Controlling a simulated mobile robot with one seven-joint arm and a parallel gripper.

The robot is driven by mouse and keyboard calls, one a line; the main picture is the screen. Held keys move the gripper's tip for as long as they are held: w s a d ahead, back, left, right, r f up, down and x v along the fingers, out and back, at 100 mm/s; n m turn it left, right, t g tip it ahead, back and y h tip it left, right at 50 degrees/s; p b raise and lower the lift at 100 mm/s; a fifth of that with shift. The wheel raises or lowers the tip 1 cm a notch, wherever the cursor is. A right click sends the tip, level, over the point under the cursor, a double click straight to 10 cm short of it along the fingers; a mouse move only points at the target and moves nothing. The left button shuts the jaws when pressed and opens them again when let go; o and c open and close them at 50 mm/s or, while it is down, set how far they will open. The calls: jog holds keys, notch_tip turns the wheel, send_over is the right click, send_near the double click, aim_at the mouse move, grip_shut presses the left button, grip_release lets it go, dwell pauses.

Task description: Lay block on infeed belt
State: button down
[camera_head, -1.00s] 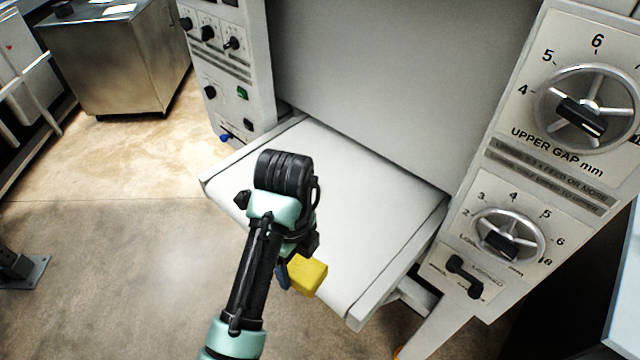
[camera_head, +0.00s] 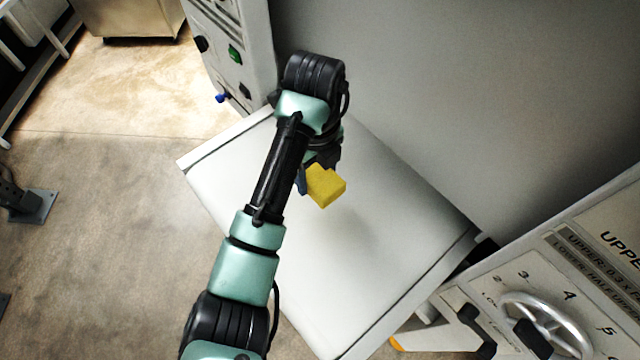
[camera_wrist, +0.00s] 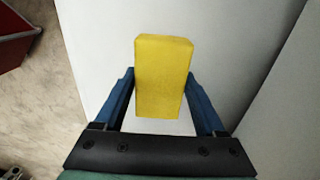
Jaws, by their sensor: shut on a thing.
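The yellow block (camera_head: 326,186) is in my gripper (camera_head: 306,180), over the white infeed belt (camera_head: 350,290) in the head view. A faint shadow shows on the belt below the block, so it appears to be held above the surface. In the wrist view the block (camera_wrist: 163,77) sits between the two blue fingers of my gripper (camera_wrist: 163,100), its long side pointing away from the wrist. The white belt (camera_wrist: 95,45) fills the area behind it. My arm hides part of the belt's left side in the head view.
A control panel (camera_head: 222,45) with knobs stands beyond the belt's far end. A panel with a handwheel (camera_head: 545,325) stands at the lower right. A grey machine wall (camera_head: 420,90) rises along the belt's right side. The belt around the block is clear.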

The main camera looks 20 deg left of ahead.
aim_at(317, 201)
notch_tip(317, 201, down, 7)
jog(key=shift+f+p, duration=0.2)
jog(key=shift+p, duration=0.65)
jog(key=shift+f, duration=0.15)
grip_release()
notch_tip(317, 201, up, 12)
jog(key=shift+r, duration=0.2)
jog(key=shift+s+f, duration=0.1)
